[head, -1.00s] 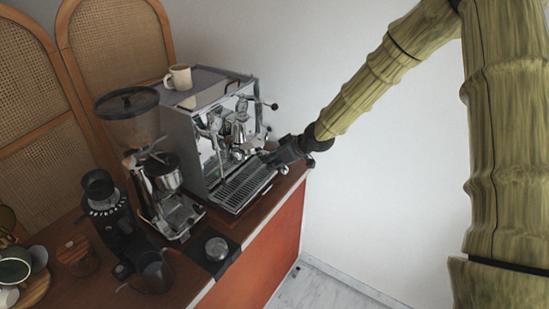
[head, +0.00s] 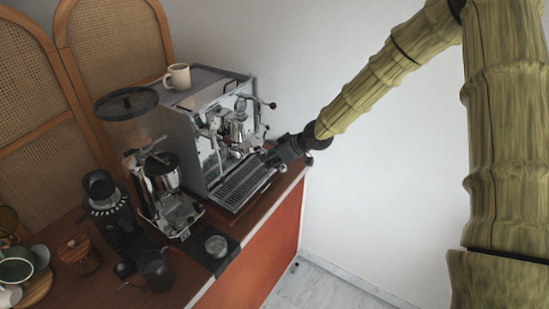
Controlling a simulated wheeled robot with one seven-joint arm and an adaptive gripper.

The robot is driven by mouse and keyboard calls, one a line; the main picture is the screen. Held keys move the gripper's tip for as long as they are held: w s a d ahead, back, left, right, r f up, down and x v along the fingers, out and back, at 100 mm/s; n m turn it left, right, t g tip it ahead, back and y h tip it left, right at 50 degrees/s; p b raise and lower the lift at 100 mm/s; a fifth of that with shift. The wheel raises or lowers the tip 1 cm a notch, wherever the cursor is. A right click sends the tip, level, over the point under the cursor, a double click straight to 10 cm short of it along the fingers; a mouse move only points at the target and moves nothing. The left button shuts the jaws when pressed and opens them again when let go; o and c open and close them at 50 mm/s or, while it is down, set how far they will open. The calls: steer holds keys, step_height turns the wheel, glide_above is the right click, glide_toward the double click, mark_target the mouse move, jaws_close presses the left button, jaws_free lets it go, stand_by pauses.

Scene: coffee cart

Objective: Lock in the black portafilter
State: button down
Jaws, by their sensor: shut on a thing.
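The chrome espresso machine (head: 180,130) stands on the wooden counter, with its group head (head: 237,128) on the front above the drip tray (head: 232,190). My gripper (head: 267,157) is at the machine's front right, just above the right end of the drip tray and below and right of the group head. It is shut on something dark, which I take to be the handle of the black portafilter. The fingers and the machine front hide most of it. I cannot tell whether its basket touches the group head.
A cream mug (head: 179,76) sits on top of the machine. A grinder with a dark hopper (head: 126,104) stands left of it, and a smaller black grinder (head: 103,200) further left. A knock-box or tamping station (head: 216,247) is at the counter's front edge.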

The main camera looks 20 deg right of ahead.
steer(key=shift+s+a+f, duration=0.2)
steer(key=shift+a+f, duration=0.05)
steer(key=shift+f, duration=0.15)
steer(key=shift+s+a+f+n+g+y, duration=0.1)
steer(key=shift+s+f+n+g+y, duration=0.05)
steer(key=shift+f+n+g+y, duration=0.2)
steer(key=shift+w+d+r, duration=0.15)
steer(key=shift+w+d, duration=0.1)
steer(key=shift+d, duration=0.2)
steer(key=shift+w+d+r+n, duration=0.25)
steer(key=shift+w+r, duration=0.4)
steer(key=shift+r, duration=0.2)
